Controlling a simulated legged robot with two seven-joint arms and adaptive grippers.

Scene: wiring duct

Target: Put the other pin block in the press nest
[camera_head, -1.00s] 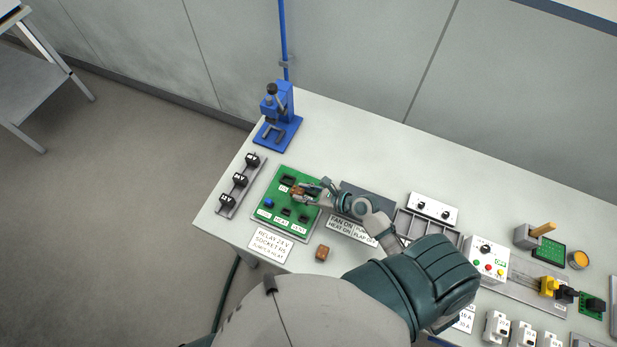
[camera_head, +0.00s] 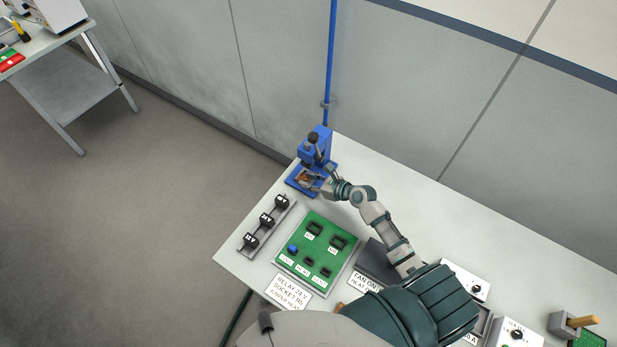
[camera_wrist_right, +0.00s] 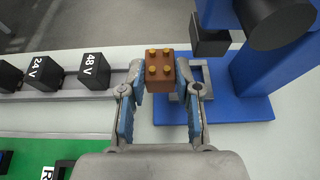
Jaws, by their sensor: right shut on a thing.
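The pin block is a brown block with gold pins on top, clearest in the right wrist view (camera_wrist_right: 160,72). My right gripper (camera_wrist_right: 160,88) is shut on it, one finger on each side. The blue press (camera_head: 316,150) stands at the back left corner of the table. Its nest, a grey frame on the blue base, shows in the right wrist view (camera_wrist_right: 204,78) just right of the block, partly hidden by the gripper. In the head view the right gripper (camera_head: 310,180) is at the press base, under the ram. The block's height over the nest is unclear. My left gripper is not in view.
A rail with black voltage blocks (camera_head: 266,219) lies left of the press. The green socket board (camera_head: 318,252) lies in front, with a label card (camera_head: 288,291) below it. A blue pole (camera_head: 331,60) rises behind the press. The press ram (camera_wrist_right: 210,38) hangs close to the block.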

